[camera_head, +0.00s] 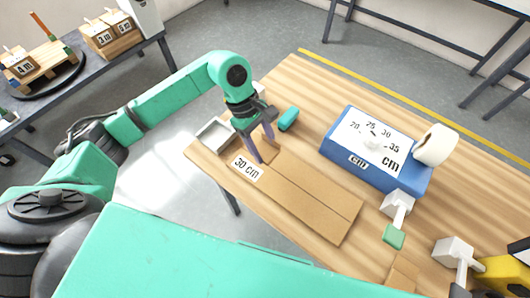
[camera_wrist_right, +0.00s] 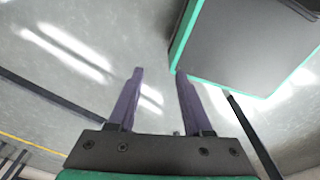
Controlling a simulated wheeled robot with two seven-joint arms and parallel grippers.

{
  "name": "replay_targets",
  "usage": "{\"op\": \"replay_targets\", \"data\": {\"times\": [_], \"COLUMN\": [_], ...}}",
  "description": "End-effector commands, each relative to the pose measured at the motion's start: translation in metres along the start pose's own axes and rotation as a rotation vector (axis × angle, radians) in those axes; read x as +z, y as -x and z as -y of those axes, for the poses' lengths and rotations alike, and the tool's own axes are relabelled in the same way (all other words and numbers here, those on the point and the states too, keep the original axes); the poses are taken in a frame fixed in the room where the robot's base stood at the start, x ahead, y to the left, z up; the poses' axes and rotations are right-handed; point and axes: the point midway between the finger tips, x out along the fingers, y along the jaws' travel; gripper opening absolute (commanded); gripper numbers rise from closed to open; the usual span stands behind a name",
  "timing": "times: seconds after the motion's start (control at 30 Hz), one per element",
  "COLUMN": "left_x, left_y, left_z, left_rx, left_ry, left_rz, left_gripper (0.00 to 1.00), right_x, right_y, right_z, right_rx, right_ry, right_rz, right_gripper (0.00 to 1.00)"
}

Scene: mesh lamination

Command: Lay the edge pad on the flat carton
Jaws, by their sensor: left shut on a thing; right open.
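The flat carton (camera_head: 310,200) lies on the wooden table in the head view, brown with a fold line along it and a white "30 cm" label (camera_head: 245,168) at its left end. My left gripper (camera_head: 262,148) points down over the carton's far left end, beside the label. It is shut on a thin brown piece, which looks like the edge pad (camera_head: 270,149); the fingers partly hide it, and I cannot tell whether it touches the carton. My right gripper (camera_wrist_right: 158,85) is open and empty above the grey floor in the right wrist view.
A blue box (camera_head: 345,160) with a cm scale and a white tape roll (camera_head: 436,145) stand right of the carton. A green block (camera_head: 288,119) and a grey tray (camera_head: 215,134) are near the left gripper. A white-handled tool (camera_head: 397,208) lies to the right.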

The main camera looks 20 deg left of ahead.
Motion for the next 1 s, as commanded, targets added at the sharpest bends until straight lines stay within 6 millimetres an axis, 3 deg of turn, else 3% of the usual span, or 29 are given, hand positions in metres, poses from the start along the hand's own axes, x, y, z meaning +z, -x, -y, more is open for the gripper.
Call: {"op": "replay_targets", "data": {"times": [0.3,0.67,0.7,0.77,1.0], "left_x": [-0.019,-0.023,-0.022,-0.022,-0.022], "left_y": [-0.047,-0.055,-0.054,-0.053,-0.053], "left_z": [0.0,-0.001,-0.001,-0.001,-0.001], "left_rx": [-0.002,0.002,0.002,0.002,0.002], "left_ry": [0.003,0.0,0.001,0.001,0.001], "left_rz": [0.002,0.0,0.0,0.0,0.0], "left_gripper": [0.09,0.09,0.69,0.91,0.91], "right_x": [0.002,0.002,0.002,0.002,0.002], "right_y": [0.014,0.007,0.008,0.009,0.009], "right_z": [-0.01,-0.009,-0.009,-0.009,-0.006], "right_rx": [0.014,0.013,0.013,0.012,0.008], "right_ry": [-0.004,-0.004,-0.004,-0.003,-0.002], "right_rz": [0.004,0.004,0.004,0.004,0.003], "right_gripper": [0.5,0.5,0.5,0.5,0.5]}}
